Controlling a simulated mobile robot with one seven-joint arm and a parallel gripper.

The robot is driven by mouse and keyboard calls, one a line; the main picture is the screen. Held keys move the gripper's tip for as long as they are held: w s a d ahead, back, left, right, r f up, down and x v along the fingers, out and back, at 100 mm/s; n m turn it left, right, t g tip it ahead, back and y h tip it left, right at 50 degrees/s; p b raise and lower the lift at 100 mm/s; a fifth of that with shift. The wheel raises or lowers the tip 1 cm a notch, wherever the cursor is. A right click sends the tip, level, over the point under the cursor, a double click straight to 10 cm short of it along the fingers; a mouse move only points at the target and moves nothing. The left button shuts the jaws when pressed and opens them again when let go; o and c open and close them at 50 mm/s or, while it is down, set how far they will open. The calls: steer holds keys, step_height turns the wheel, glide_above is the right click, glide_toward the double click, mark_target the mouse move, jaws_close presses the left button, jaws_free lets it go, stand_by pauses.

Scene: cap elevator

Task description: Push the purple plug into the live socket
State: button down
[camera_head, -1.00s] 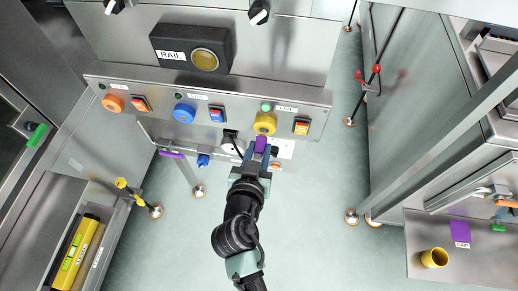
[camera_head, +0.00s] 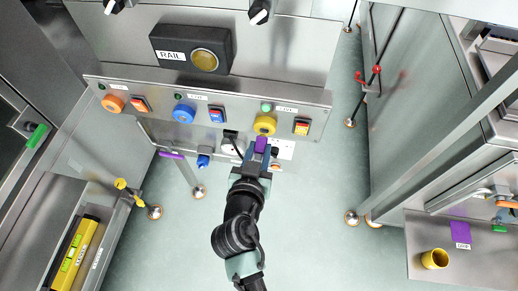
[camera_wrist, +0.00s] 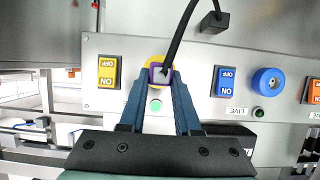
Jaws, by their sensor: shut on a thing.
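The purple plug (camera_head: 261,144) is between the fingertips of my gripper (camera_head: 260,154), just in front of the yellow round socket (camera_head: 264,125). In the wrist view, my gripper (camera_wrist: 160,82) is shut on the purple plug (camera_wrist: 160,75), and the yellow socket ring (camera_wrist: 150,64) shows around and behind it. I cannot tell whether the plug touches or enters the socket. A black cable (camera_wrist: 179,32) runs from the plug. The green lamp (camera_head: 266,106) by the yellow socket is lit. The blue socket (camera_head: 184,112) and orange socket (camera_head: 113,103) have dark lamps.
Rocker switches sit beside each socket, including the yellow one (camera_head: 301,127) by the yellow socket. A black block (camera_wrist: 215,22) carries the cable's other end. A RAIL box (camera_head: 191,49) is above the panel. A yellow cup (camera_head: 434,258) stands at the right.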

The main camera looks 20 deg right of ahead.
steer(key=shift+w+d, duration=0.65)
steer(key=shift+w, duration=0.25)
stand_by(0.4)
steer(key=c, duration=0.5)
jaws_free()
steer(key=shift+c, duration=0.2)
steer(key=shift+s, duration=0.1)
steer(key=v, duration=0.7)
steer(key=shift+p, duration=0.45)
